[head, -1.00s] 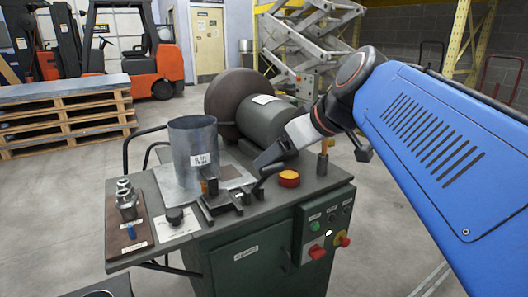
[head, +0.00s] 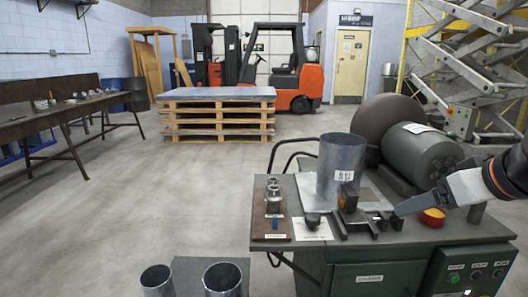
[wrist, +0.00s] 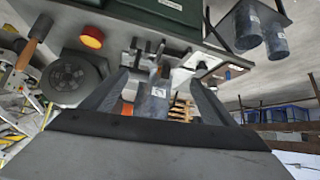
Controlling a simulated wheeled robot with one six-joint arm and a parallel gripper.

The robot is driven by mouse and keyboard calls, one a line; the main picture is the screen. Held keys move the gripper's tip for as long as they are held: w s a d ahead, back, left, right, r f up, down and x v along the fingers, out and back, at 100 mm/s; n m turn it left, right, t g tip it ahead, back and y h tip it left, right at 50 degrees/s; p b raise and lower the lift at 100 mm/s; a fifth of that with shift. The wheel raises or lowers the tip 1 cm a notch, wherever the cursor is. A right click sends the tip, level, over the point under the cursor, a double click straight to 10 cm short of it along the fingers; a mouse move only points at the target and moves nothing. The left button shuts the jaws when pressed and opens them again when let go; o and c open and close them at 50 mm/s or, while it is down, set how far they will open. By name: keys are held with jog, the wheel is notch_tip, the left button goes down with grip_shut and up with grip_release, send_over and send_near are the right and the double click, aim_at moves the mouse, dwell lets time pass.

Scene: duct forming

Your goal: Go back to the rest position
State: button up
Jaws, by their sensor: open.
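My gripper (head: 398,211) is at the right in the head view, over the green machine bench (head: 352,262), just right of the dark clamp fixture (head: 362,222). In the wrist view my gripper (wrist: 160,76) has its two fingers spread apart, with nothing seen held. A grey sheet-metal duct cylinder (head: 341,165) stands upright on the bench, left of my gripper. It shows beyond the fingers in the wrist view (wrist: 152,100). Whether my gripper touches the fixture is hard to tell.
A red-yellow button (head: 432,217) sits close by my gripper, and a large grey motor drum (head: 420,155) is behind it. Two ducts (head: 222,279) (head: 157,281) stand at the front left. Pallets (head: 215,118), a forklift (head: 290,70) and a long table (head: 60,112) lie farther off. The floor between is clear.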

jog(key=s+a+f+m+g, duration=0.1)
jog(key=s+a+f+g, duration=0.1)
jog(key=f, duration=0.8)
jog(key=s+a+f+m+g+h, duration=0.1)
jog(key=s+f, duration=0.3)
jog(key=f, duration=0.6)
jog(key=shift+s+a+f+g, duration=0.25)
jog(key=shift+a+f+g, duration=0.2)
jog(key=shift+g, duration=0.15)
jog(key=shift+r, duration=0.1)
